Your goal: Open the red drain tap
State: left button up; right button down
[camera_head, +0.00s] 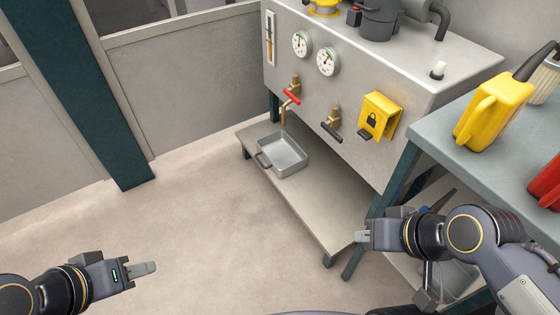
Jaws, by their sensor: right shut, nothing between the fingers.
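The red drain tap (291,97) is a brass valve with a red lever on the front of the grey machine tank, below two round gauges. Its lever lies slanted across the valve, and its brass spout points down above a grey metal tray (294,164). My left gripper (148,268) is at the lower left, over the floor, far from the tap; whether its jaws are apart cannot be made out. My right gripper (362,236) is shut and empty at the lower right, in front of the low shelf, well below and right of the tap.
A second brass valve with a black lever (331,130) and a yellow box with a padlock sign (378,114) are right of the tap. A workbench (429,135) at right holds a yellow jug (493,112) and a red container (548,182). Floor at left is clear.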

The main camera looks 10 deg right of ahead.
aim_at(287, 92)
jog(key=i+j, duration=0.15)
jog(key=i, duration=0.3)
jog(key=i+j, duration=0.15)
jog(key=i, duration=0.3)
jog(key=i+j, duration=0.15)
jog(key=i, duration=0.35)
